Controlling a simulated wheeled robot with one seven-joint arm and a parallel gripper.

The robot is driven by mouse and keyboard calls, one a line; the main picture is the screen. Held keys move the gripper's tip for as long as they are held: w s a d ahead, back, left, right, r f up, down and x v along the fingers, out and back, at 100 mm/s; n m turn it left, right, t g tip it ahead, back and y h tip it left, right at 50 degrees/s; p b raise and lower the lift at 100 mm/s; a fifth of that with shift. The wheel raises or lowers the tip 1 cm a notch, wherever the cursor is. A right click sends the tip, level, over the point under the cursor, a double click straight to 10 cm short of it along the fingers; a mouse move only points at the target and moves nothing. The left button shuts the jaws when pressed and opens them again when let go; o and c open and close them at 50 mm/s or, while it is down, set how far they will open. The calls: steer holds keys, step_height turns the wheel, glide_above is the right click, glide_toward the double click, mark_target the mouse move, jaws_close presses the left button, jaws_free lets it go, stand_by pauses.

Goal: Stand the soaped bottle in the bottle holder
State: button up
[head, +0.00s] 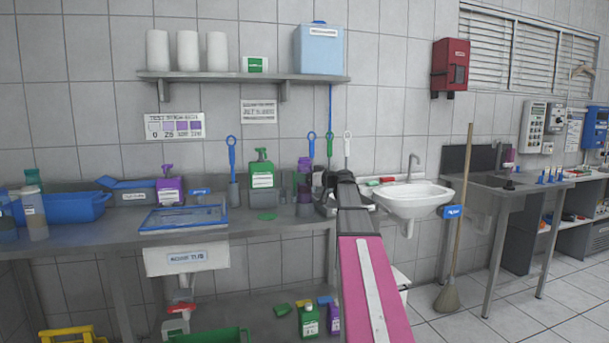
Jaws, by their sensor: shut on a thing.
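My gripper (328,187) is small and dark at the far end of my pink arm, over the right end of the grey counter (245,230). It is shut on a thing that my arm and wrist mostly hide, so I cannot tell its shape. Just left of it, a dark container with a purple upper part (304,186) stands on the counter. Several small grey bottles (284,188) stand close by. I cannot make out which thing is the bottle holder, nor soap on any bottle.
Upright brushes (232,160) rise behind. A white sink (411,199) is right of my arm. A broom (459,215) leans further right.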

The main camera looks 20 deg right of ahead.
mark_target(305, 187)
steer(key=shift+f, duration=0.35)
steer(key=shift+f, duration=0.2)
steer(key=shift+f, duration=1.65)
steer(key=shift+f, duration=0.25)
steer(key=o, duration=1.1)
steer(key=shift+v, duration=5)
